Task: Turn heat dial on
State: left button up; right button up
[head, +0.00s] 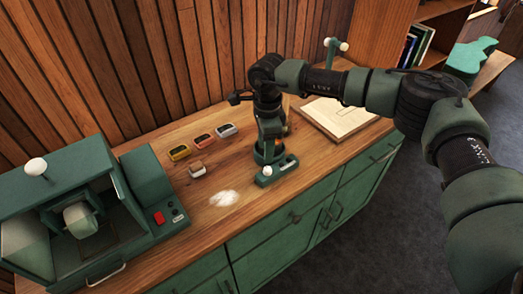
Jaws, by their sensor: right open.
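A small green device (279,173) with a dark panel stands on the wooden counter near its front edge, below my right arm. A small pale round knob (267,171) sits on its front panel and looks like a dial; its setting is too small to read. My right gripper (269,150) points down at the device from above, open. The arm and wrist hide much of the device's upper part, and I cannot tell whether the fingers touch it. My left gripper is out of view.
A larger green machine (150,178) with a red switch (159,217) stands at the left. Several small coloured boxes (202,140) and a pale powdery patch (223,198) lie on the counter (240,165). A pale board (338,117) lies behind at the right. Green cabinets (275,250) are below.

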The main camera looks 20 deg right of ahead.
aim_at(268, 168)
jog(key=shift+d, duration=0.25)
jog(key=shift+s+f+p, duration=0.7)
jog(key=shift+s+f, duration=0.1)
notch_tip(268, 168, down, 2)
jog(key=shift+s+f+p, duration=0.1)
jog(key=shift+f+p, duration=0.15)
jog(key=shift+p, duration=0.25)
jog(key=shift+w+a+f, duration=0.1)
jog(key=shift+w+f, duration=0.1)
jog(key=shift+f, duration=0.4)
jog(key=shift+w+f, duration=0.15)
jog(key=shift+f, duration=0.65)
jog(key=shift+s, duration=0.1)
jog(key=c, duration=1)
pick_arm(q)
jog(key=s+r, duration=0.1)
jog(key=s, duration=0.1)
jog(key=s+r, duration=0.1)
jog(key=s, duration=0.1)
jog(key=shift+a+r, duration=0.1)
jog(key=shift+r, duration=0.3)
pick_arm(e)
grip_shut()
